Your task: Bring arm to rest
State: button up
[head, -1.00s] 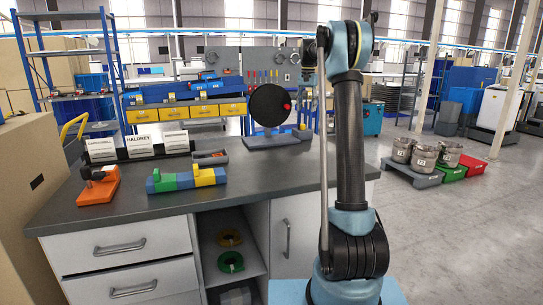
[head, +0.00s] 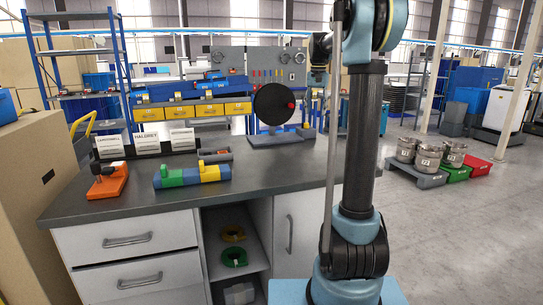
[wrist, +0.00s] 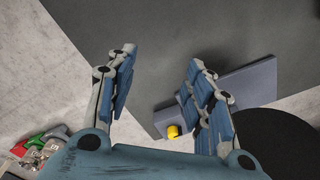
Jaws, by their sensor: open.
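My arm (head: 358,140) stands upright at the right of the bench in the head view, its upper end partly cut off by the top edge. The wrist end is folded to the left of the arm's top. My gripper (wrist: 160,82) is open in the wrist view, with its two blue-padded fingers apart and nothing between them. Its fingers are hard to make out in the head view. The dark bench top (wrist: 190,30) lies beyond the fingers in the wrist view.
A black disc (head: 274,104) on a grey stand is on the bench, left of my arm. An orange tool (head: 108,180) and a coloured block (head: 192,174) lie nearer the front.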

jog(key=s+f+n, duration=0.1)
jog(key=s+f, duration=0.3)
jog(key=s, duration=0.9)
jog(key=s+f+n, duration=0.1)
jog(key=s+f, duration=0.4)
jog(key=s, duration=0.8)
jog(key=s+f+n+t, duration=0.1)
jog(key=s+f+n, duration=0.1)
jog(key=s+f, duration=1.5)
jog(key=shift+s+f+n+t, duration=0.3)
jog(key=shift+s+f, duration=0.05)
jog(key=shift+f, duration=0.4)
jog(key=c, duration=0.4)
jog(key=shift+o, duration=0.2)
jog(key=shift+a, duration=0.15)
